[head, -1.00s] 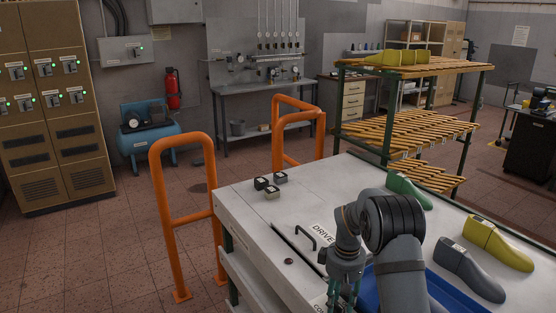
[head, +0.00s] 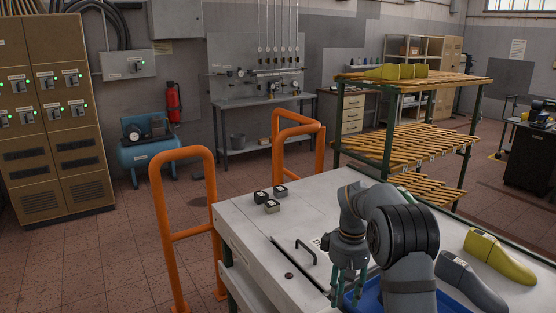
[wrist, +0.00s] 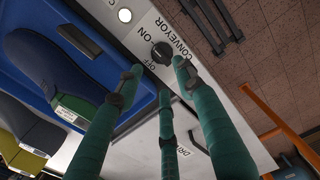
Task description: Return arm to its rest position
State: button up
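My gripper (head: 348,288) hangs low over the front part of the white table (head: 245,225) in the head view, beside a blue tray (head: 372,298). In the wrist view its green fingers (wrist: 160,78) are spread apart with nothing between them. They point towards a black conveyor knob (wrist: 162,52) on the white panel, and I cannot tell whether they touch it. My arm bends over the table and hides part of the tray.
A yellow last (head: 500,257) and a grey last (head: 470,282) lie to the right of my arm. Small dark blocks (head: 270,207) and a black handle (head: 305,250) are on the table's left part. Orange rails (head: 185,230) and a wooden-slatted rack (head: 410,135) stand beyond.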

notch_tip(320, 180, down, 10)
jog(key=shift+r, duration=0.25)
jog(key=shift+w+r+n+p, duration=0.2)
jog(key=shift+r+n+p, duration=0.2)
jog(key=shift+n+p, duration=0.45)
jog(key=n+p, duration=0.3)
jog(key=n, duration=0.2)
jog(key=shift+a+n+p, duration=0.1)
jog(key=shift+n+p, duration=0.25)
jog(key=n+p, duration=0.2)
jog(key=n, duration=0.1)
jog(key=shift+a, duration=0.1)
jog(key=shift+w+f+n+p, duration=0.15)
jog(key=shift+n+p, duration=0.25)
jog(key=shift+n, duration=0.5)
jog(key=shift+f, duration=0.1)
jog(key=shift+a, duration=0.1)
